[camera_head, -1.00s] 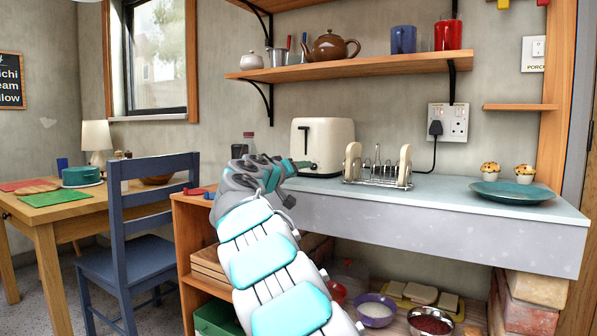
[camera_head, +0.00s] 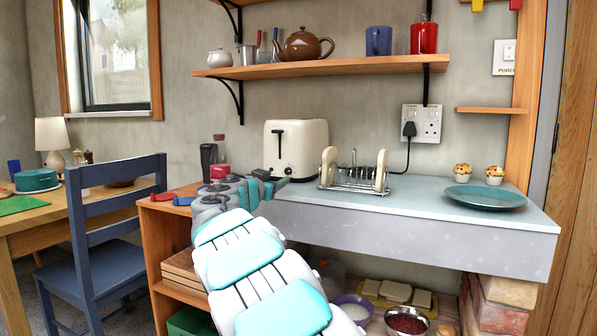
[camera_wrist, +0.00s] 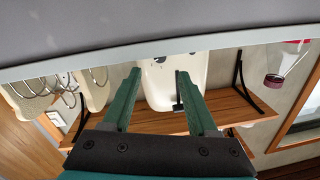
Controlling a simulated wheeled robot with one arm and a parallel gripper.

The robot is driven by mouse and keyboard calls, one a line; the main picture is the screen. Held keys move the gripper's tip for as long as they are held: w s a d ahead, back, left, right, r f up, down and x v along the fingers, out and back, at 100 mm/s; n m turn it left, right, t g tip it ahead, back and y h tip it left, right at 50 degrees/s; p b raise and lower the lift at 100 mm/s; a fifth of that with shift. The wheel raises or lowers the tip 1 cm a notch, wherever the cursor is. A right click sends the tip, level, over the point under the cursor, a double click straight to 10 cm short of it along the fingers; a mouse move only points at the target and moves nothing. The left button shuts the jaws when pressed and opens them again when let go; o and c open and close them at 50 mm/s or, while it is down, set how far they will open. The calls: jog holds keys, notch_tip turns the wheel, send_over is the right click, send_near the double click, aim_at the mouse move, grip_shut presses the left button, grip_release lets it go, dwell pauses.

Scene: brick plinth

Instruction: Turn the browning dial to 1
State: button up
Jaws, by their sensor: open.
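The cream toaster (camera_head: 305,145) stands upright on the counter, with a dark lever slot on its front. In the wrist view the toaster (camera_wrist: 155,92) appears upside down between my fingers. A small dark mark near its base there looks like the browning dial (camera_wrist: 160,59); its numbers and setting are too small to read.
A toast rack (camera_head: 352,180) stands right of the toaster. Dark and red-lidded bottles (camera_head: 220,165) stand to its left. A teal plate (camera_head: 485,198) and two muffins are at the counter's right. A shelf (camera_head: 320,68) hangs above. The counter's middle right is clear.

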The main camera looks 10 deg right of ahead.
aim_at(287, 172)
jog(key=shift+p+x, duration=1.25)
jog(key=shift+x, duration=2.45)
jog(key=shift+f, duration=0.1)
grip_shut()
